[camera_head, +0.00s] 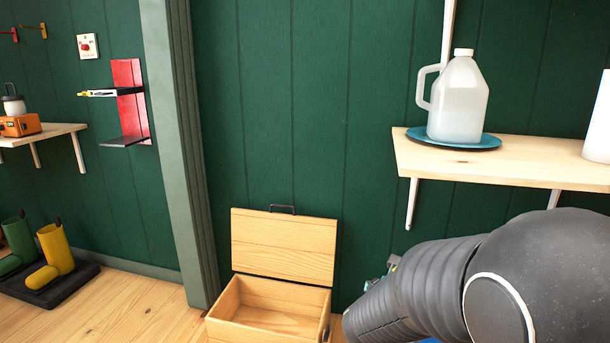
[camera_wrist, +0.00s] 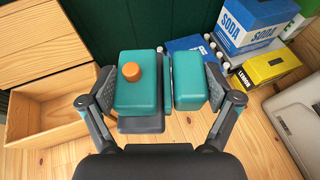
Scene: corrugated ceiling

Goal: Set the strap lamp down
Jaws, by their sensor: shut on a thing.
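The strap lamp (camera_wrist: 137,95) is a teal block with an orange knob, a grey part below it and a second teal block at its right. My gripper (camera_wrist: 160,88) is shut on it, one finger at each side, and holds it over the wooden floor in the wrist view. In the head view my arm hides most of the gripper and lamp. Only a small grey and teal bit shows past the arm's end, and I cannot tell which part it is.
An open wooden chest (camera_head: 220,305) stands left of my gripper, lid raised. A blue soda box (camera_wrist: 245,28), a yellow box (camera_wrist: 268,65) and a pale case (camera_wrist: 300,115) stand at the right. A shelf (camera_head: 500,168) with a jug (camera_head: 460,105) is above. Floor (camera_head: 140,312) is clear left of the chest.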

